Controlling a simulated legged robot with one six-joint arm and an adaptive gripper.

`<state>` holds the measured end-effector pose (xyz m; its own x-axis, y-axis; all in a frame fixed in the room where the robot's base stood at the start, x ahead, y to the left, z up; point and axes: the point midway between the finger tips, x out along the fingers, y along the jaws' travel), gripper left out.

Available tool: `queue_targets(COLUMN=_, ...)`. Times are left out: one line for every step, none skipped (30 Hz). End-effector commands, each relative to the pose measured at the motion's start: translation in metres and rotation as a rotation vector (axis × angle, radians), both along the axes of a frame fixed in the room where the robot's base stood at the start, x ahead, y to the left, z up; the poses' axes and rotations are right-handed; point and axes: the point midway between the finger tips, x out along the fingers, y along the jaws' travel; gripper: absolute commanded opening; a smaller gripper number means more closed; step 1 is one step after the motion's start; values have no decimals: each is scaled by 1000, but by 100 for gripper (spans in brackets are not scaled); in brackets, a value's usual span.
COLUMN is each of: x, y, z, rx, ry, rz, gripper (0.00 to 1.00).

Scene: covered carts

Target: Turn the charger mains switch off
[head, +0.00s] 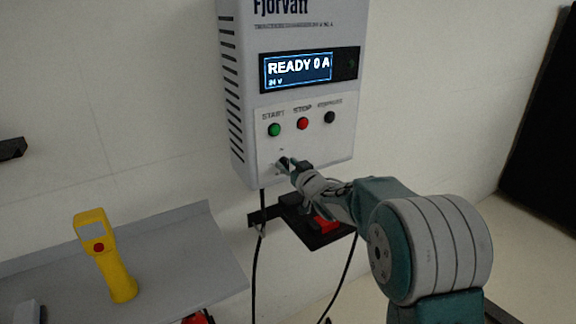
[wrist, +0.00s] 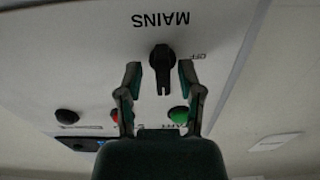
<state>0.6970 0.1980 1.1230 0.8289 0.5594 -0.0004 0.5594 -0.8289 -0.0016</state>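The charger (head: 235,25) is a light grey wall box whose display reads "READY 0 A". Its mains switch (wrist: 163,62) is a black rotary knob under an upside-down MAINS label in the wrist view. The knob's long grip points down in that view, and an OFF label sits to its right. My gripper (wrist: 159,78) is open, with one finger on each side of the knob; I cannot tell if either touches it. In the head view my gripper (head: 286,166) is at the lower front of the charger and mostly hides the knob.
Green (head: 274,130), red (head: 303,123) and black (head: 330,117) buttons sit above the knob in the head view. A yellow handheld device (head: 113,265) stands on a grey shelf (head: 190,250) at left. Black cables (head: 256,265) hang below the charger near a dark bracket (head: 325,238).

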Motion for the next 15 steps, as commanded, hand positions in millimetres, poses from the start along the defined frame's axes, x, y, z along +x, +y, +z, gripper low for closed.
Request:
queue_targets(x=0, y=0, z=0, rx=0, ry=0, rz=0, gripper=16)
queue_targets(x=0, y=0, z=0, rx=0, ry=0, rz=0, gripper=2)
queue_targets(x=0, y=0, z=0, rx=0, ry=0, rz=0, gripper=0)
queue_targets(x=0, y=0, z=0, rx=0, ry=0, rz=0, gripper=0)
queue_targets(x=0, y=0, z=0, rx=0, ry=0, rz=0, gripper=0)
queue_targets(x=0, y=0, z=0, rx=0, ry=0, rz=0, gripper=0)
queue_targets(x=0, y=0, z=0, rx=0, ry=0, rz=1, gripper=0)
queue_targets(x=0, y=0, z=0, rx=0, ry=0, rz=1, gripper=0)
queue_targets(x=1, y=0, z=-1, rx=0, ry=0, rz=1, gripper=0)
queue_targets(x=1, y=1, z=-1, rx=-1, ry=-1, rz=1, gripper=0)
queue_targets(x=1, y=1, z=-1, rx=-2, ry=-2, rz=1, gripper=0)
queue_targets(x=1, y=1, z=-1, rx=-5, ry=-3, rz=1, gripper=0)
queue_targets(x=1, y=1, z=-1, rx=-8, ry=-6, rz=1, gripper=0)
queue_targets(x=0, y=1, z=-1, rx=-12, ry=-8, rz=1, gripper=0)
queue_targets(x=1, y=1, z=-1, rx=-20, ry=-13, rz=1, gripper=0)
